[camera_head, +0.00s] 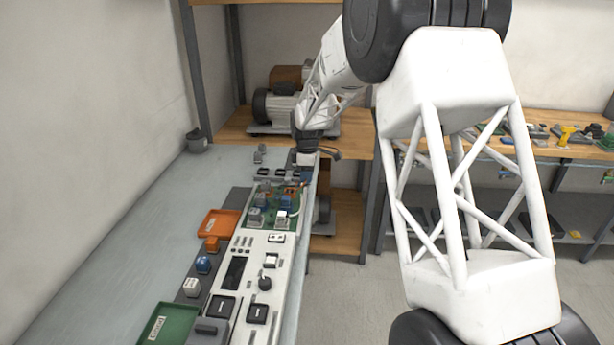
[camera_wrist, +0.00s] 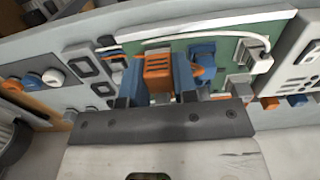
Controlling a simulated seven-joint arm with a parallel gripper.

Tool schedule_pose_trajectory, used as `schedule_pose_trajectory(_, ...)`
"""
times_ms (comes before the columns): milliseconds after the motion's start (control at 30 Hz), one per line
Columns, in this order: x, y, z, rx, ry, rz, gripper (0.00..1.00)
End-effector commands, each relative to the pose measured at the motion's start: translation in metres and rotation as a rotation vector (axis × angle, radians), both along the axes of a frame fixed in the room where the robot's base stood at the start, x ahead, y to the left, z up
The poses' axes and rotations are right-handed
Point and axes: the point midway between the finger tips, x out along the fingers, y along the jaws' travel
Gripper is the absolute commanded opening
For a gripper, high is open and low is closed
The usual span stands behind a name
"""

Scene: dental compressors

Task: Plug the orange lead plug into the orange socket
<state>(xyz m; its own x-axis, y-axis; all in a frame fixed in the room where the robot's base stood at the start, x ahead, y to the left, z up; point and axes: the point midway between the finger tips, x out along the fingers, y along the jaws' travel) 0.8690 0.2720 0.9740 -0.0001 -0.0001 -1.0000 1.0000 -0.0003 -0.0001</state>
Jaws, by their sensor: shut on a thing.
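My gripper (camera_wrist: 158,92) is shut on the orange lead plug (camera_wrist: 158,70), with one blue finger on each side of it. The plug has dark slots on its face and is held over the edge of a green circuit board (camera_wrist: 222,50). In the head view my gripper (camera_head: 305,172) is at the far end of the bench panel, and the plug in it is too small to tell. The orange socket cannot be made out for certain; the gripper and plug cover part of the board. I cannot tell whether the plug touches anything below it.
A blue connector (camera_wrist: 203,72) stands close right of the plug, with a grey connector (camera_wrist: 252,54) and white cable beyond. The bench's left is clear.

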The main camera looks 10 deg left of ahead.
Motion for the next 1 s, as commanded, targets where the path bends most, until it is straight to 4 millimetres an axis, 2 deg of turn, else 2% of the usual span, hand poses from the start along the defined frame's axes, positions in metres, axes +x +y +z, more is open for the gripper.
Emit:
schedule_pose_trajectory(333, 0.0, 0.0, 0.0, 0.0, 0.0, -0.076, 0.04)
schedule_pose_trajectory(1000, 0.0002, 0.0001, 0.0003, 0.001, -0.001, -0.587, 0.04)
